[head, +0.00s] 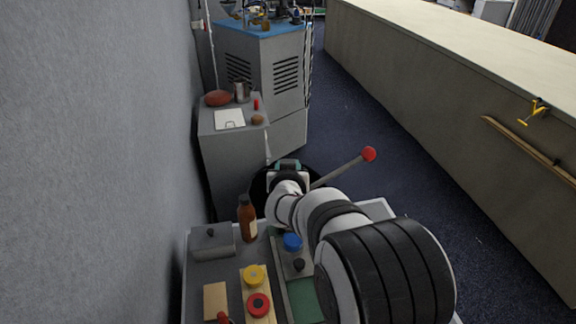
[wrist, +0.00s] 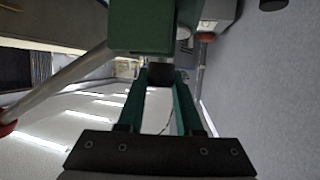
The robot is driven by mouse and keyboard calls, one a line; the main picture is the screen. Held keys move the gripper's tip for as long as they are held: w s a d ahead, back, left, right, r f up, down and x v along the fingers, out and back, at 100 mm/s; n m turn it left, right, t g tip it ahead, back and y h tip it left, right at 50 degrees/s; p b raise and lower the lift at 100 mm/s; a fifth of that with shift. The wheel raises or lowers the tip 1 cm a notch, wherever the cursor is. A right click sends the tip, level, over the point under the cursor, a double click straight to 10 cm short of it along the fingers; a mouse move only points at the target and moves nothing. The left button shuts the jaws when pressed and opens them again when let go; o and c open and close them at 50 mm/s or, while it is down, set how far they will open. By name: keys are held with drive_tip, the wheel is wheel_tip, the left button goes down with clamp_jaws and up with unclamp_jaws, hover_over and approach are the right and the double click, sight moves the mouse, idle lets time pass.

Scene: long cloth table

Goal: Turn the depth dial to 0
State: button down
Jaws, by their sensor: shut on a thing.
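My gripper (head: 288,164) is at the far end of my arm, beyond the far edge of the grey worktop. In the wrist view its two green fingers (wrist: 160,82) are closed on a small dark knob (wrist: 160,73), which looks like the depth dial. The knob sits right by a green housing (wrist: 140,26). No scale or number on the dial can be read, so its setting cannot be told. In the head view the dial is hidden by my gripper and arm.
A lever with a red ball (head: 368,154) sticks out right of my gripper. On the worktop (head: 200,275) are a brown bottle (head: 247,220), a blue knob (head: 292,242), a yellow knob (head: 254,275) and a red knob (head: 258,304). A grey wall (head: 90,160) stands close at left.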

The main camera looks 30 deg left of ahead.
drive_tip(key=c, duration=0.6)
unclamp_jaws()
